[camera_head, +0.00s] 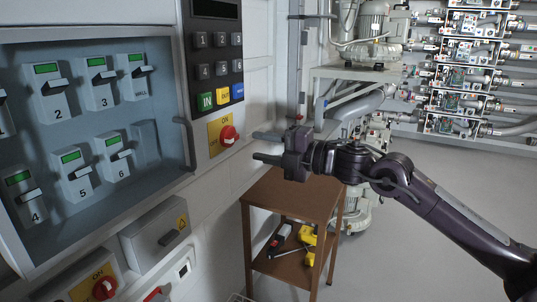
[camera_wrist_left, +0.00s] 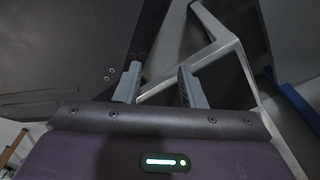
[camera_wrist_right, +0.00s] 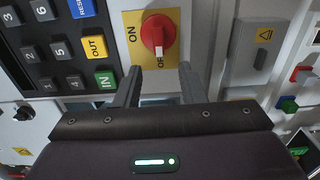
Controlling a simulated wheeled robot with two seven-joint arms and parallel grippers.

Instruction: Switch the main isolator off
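The red rotary isolator knob (camera_head: 228,136) sits on a yellow ON/OFF plate (camera_head: 214,148) on the panel under the keypad. In the right wrist view the knob (camera_wrist_right: 158,35) has a white mark at its lower edge, beside the partly covered OFF letters; ON is at the left. My right gripper (camera_head: 256,147) is in front of the plate, to the right of the knob and apart from it. Its fingers (camera_wrist_right: 160,88) are spread and empty. My left gripper (camera_wrist_left: 158,85) shows only in its wrist view, fingers spread and empty. A second red knob (camera_head: 103,287) is at the lower left.
A keypad (camera_head: 216,70) is above the plate. An open breaker cabinet (camera_head: 100,210) with several switches and a handle (camera_head: 186,145) stands left. A brown table (camera_head: 290,192) with tools below is under my right gripper. A metal frame (camera_wrist_left: 218,45) is near my left gripper.

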